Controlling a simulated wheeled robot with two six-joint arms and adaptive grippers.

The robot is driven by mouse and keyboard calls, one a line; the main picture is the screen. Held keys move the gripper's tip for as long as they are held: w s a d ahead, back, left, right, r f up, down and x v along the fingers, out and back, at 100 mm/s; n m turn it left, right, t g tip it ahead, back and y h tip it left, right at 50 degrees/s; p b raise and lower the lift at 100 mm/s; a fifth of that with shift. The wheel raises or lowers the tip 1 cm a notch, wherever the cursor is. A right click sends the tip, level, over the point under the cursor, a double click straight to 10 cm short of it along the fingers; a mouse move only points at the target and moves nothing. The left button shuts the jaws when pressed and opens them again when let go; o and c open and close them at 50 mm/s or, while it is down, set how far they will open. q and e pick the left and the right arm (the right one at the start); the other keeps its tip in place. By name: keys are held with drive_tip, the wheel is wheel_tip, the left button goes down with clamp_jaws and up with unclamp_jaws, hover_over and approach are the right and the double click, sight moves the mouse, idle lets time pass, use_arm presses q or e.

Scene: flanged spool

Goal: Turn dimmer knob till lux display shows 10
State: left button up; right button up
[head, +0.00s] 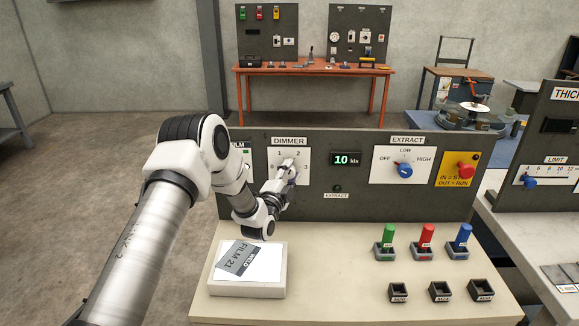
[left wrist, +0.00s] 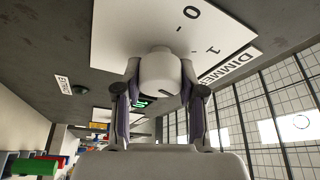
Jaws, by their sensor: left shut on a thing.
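The lux display (head: 346,159) on the grey panel reads 10 klx in green digits. To its left is the white dimmer plate (head: 275,156) with numerals round its dial. My left gripper (head: 289,169) is at this plate and mostly hides the knob in the head view. In the left wrist view the dimmer knob (left wrist: 160,74) is a pale, rounded cylinder, with one finger against each side. The gripper is shut on it. The knob's pointer is not clear to me. My right gripper is not in view.
An EXTRACT dial with a blue knob (head: 404,170) and a red button (head: 465,170) are farther right on the panel. A white box with a FILM 21 card (head: 240,258) lies below my left arm. Green, red and blue plugs (head: 426,236) stand on the bench.

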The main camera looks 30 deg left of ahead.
use_arm(q)
drive_tip(key=shift+m+p, duration=0.5)
drive_tip(key=shift+m, duration=0.3)
drive_tip(key=o, duration=1.1)
drive_tip(key=shift+o, duration=0.2)
drive_tip(key=shift+s+f, duration=0.1)
drive_tip(key=v, duration=1.1)
drive_tip(key=shift+s+r, duration=0.3)
drive_tip(key=shift+s, duration=0.1)
drive_tip(key=shift+f, duration=0.1)
